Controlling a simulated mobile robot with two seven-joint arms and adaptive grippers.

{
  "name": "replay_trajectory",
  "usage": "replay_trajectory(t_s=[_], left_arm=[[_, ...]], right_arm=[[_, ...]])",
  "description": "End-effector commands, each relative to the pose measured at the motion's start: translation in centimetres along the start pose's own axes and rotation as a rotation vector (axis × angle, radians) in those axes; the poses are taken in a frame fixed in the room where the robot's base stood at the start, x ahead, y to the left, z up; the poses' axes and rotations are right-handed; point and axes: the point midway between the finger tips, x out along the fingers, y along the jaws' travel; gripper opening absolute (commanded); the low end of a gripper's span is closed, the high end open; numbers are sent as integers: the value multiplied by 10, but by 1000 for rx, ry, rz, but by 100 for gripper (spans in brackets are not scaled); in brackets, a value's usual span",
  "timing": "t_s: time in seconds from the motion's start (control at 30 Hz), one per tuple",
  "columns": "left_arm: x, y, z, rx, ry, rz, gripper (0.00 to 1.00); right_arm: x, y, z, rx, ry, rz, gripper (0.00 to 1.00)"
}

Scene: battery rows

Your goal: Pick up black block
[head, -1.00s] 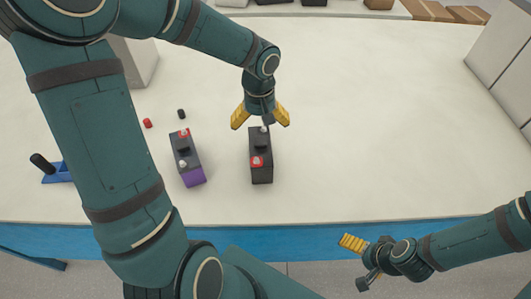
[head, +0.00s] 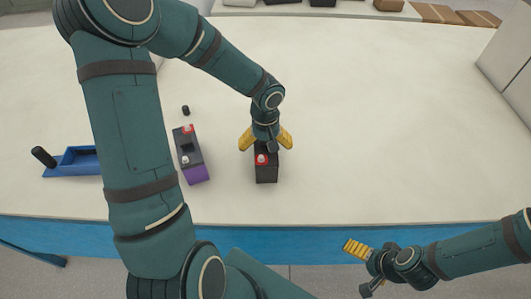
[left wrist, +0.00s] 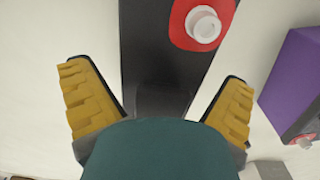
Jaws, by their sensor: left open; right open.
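The black block (head: 266,174) is a battery with a red-ringed white terminal on top, standing on the white table. My left gripper (head: 266,141) is open above its far part, with the yellow fingers on either side of it; the gripper hides that part of the block. In the left wrist view the black block (left wrist: 170,65) runs between the open fingers (left wrist: 160,105), with a gap on each side. My right gripper (head: 357,268) is open and empty, in front of the table's blue front edge.
A grey-and-purple battery (head: 190,155) stands left of the black block. A small black cap (head: 185,110) lies behind it. A blue tray (head: 80,161) with a black-handled thing is at the left. The table right of the block is clear.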

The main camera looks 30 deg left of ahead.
Motion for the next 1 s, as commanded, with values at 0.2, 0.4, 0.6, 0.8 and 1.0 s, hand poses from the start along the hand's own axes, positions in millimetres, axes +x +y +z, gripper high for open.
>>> replay_trajectory(t_s=[0.2, 0.4, 0.6, 0.8, 1.0], left_arm=[[-1, 0, 0, 0, 0, 0, 65], [-1, 0, 0, 0, 1, 0, 24], [-3, 1, -1, 1, 5, 2, 24], [-8, 1, -2, 1, 6, 1, 24], [-34, 1, -2, 0, 8, 3, 24]], right_arm=[[0, 0, 0, 0, 0, 0, 100], [0, 0, 0, 0, 0, 0, 100], [0, 0, 0, 0, 0, 0, 100], [-2, -1, 0, 0, 0, 0, 100], [-10, -4, 0, 1, -4, 0, 100]])
